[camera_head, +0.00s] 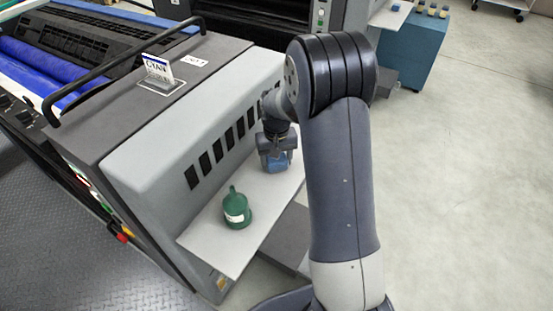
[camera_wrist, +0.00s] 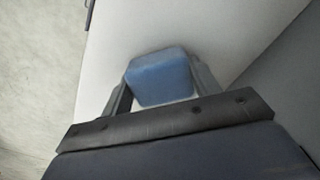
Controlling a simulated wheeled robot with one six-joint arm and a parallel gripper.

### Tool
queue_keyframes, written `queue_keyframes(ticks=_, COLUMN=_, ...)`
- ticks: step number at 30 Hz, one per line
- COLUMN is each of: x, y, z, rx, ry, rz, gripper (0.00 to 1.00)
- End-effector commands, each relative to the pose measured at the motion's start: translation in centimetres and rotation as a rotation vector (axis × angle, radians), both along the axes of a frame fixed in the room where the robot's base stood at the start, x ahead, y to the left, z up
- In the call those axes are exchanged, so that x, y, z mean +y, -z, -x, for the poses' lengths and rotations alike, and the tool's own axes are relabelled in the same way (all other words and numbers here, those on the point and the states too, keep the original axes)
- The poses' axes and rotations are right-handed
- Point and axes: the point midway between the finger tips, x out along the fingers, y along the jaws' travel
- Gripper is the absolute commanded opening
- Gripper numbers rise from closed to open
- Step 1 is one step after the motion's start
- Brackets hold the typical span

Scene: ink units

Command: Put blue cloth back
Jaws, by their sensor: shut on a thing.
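The blue cloth (camera_wrist: 160,78) is a folded block between the two fingers of my gripper (camera_wrist: 160,88) in the wrist view. My gripper is shut on it. In the head view the blue cloth (camera_head: 275,161) shows below my gripper (camera_head: 277,150), over the far part of a pale shelf (camera_head: 213,243) on the side of the press. I cannot tell whether the cloth touches the shelf. The arm hides the shelf's right side in the head view.
The grey press housing (camera_head: 160,160) with vents rises beside the shelf. A sign (camera_head: 157,68) reading CYAN stands on top. Open floor (camera_head: 460,180) lies to the right.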

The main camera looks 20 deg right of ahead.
Motion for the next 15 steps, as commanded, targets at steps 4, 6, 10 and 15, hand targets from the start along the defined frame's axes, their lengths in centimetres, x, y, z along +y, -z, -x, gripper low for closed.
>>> queue_keyframes(ticks=4, x=0.00, y=0.23, z=-0.01, rx=0.000, ry=0.000, rz=0.000, gripper=0.62)
queue_keyframes(ticks=6, x=0.00, y=0.22, z=-0.01, rx=0.000, ry=0.000, rz=0.000, gripper=0.68)
queue_keyframes(ticks=10, x=0.00, y=0.21, z=-0.01, rx=0.000, ry=0.000, rz=0.000, gripper=0.79)
queue_keyframes(ticks=15, x=0.00, y=0.20, z=-0.01, rx=0.000, ry=0.000, rz=0.000, gripper=0.80)
